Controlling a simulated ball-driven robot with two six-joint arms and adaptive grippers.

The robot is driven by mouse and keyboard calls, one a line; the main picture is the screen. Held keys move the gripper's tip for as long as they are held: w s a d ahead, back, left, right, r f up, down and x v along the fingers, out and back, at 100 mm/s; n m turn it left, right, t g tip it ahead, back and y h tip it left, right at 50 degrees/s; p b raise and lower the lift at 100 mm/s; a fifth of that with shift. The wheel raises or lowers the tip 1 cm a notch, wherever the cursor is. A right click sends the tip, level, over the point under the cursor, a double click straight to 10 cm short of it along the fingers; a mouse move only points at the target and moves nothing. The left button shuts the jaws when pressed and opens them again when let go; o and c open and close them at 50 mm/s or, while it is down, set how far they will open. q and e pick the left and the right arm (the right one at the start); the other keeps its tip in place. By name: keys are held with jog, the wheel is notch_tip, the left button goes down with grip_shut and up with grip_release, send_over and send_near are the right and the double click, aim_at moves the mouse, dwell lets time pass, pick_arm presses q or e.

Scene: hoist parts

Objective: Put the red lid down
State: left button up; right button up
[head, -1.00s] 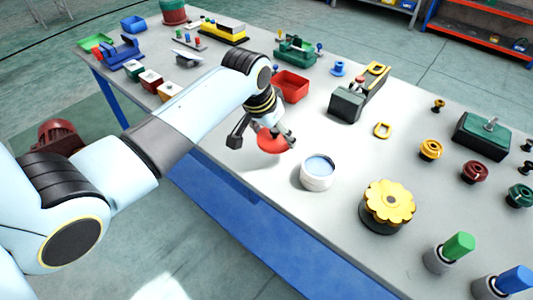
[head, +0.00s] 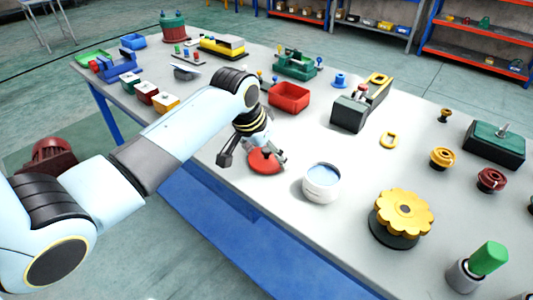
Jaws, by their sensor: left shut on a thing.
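The red lid (head: 265,162) is a round disc at the front edge of the grey table, left of a white round pot (head: 321,183) with a pale blue inside. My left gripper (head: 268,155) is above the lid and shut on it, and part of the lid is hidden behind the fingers. The lid is at or just above the tabletop; I cannot tell whether it touches. My right gripper is not in view.
A red open bin (head: 289,97) stands behind the gripper. A yellow scalloped knob (head: 403,212) on a dark base is right of the pot. Bare tabletop lies between the bin and the pot.

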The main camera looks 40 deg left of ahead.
pick_arm(q)
jog(key=o, duration=0.6)
jog(key=shift+f, duration=0.1)
jog(key=o, duration=0.5)
jog(key=shift+c, duration=0.2)
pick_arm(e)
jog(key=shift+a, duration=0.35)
pick_arm(q)
jog(key=p+v, duration=0.1)
jog(key=v, duration=1.1)
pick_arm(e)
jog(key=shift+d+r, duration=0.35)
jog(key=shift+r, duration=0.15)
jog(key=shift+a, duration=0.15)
